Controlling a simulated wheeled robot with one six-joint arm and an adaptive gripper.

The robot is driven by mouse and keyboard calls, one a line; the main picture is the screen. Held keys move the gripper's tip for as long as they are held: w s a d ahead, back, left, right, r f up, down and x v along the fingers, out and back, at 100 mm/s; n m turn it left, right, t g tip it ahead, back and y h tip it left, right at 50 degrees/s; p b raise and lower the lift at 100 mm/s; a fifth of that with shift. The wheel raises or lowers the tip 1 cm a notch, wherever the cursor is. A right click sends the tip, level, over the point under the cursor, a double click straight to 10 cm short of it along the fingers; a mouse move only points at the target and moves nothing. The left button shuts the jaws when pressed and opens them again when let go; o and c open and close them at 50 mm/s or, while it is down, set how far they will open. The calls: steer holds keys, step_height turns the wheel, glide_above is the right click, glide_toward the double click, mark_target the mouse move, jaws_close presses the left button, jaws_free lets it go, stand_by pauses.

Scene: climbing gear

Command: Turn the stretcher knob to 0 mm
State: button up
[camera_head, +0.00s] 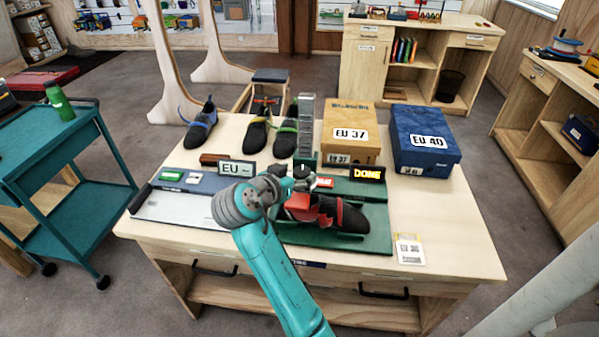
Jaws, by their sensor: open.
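The stretcher stands on a dark green base (376,238) on the wooden table. A red and black shoe (340,214) lies on it, toe to the right. My gripper (304,177) is over the stretcher's back left part, above the heel end of the shoe. Its fingers are small and partly merge with the dark parts behind, and I see nothing held in them. I cannot make out the stretcher knob, and my gripper and wrist cover part of that area. A black sign reading DONE (367,174) in yellow is at the stretcher's back right.
Behind stand several shoes (257,132), a tall grey scale (306,126), a tan EU 37 box (351,130) and a blue EU 40 box (424,139). A foot-measuring board (175,207) lies left, a white card (409,250) right. The table's right front is clear.

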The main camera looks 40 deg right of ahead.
steer(key=shift+x, duration=0.95)
steer(key=c, duration=1.2)
steer(key=shift+o, duration=0.2)
